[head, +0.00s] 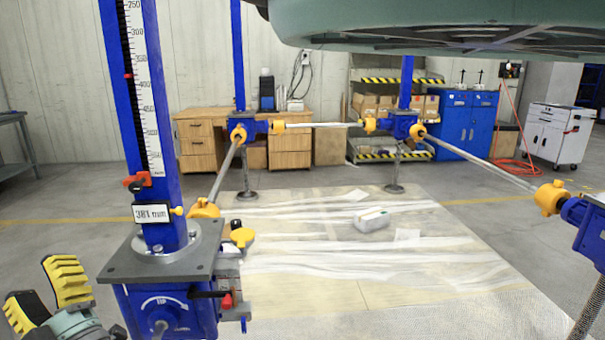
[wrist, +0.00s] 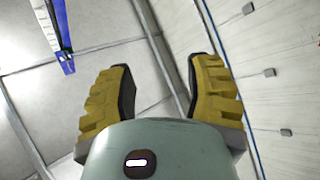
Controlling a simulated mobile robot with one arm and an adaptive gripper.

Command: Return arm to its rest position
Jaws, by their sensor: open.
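My gripper (head: 46,297) is at the lower left of the head view, left of the near blue screw jack (head: 170,308). Its yellow ribbed fingers are spread apart with nothing between them. In the wrist view the two fingers (wrist: 160,90) stand wide apart against the wall and ceiling. The near jack has a blue column with a scale, a grey top plate and a display that seems to read 381 mm. A red-and-black lever (head: 226,300) is on its right side. My gripper appears apart from the jack.
More blue jacks stand at the back and right, joined by shafts with yellow couplings (head: 552,197). A pale platform (head: 300,290) carries a white box (head: 371,219). A wooden desk (head: 196,140), blue cabinet (head: 466,118) and white tool cart (head: 558,133) stand behind. A greenish round body (head: 420,20) hangs overhead.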

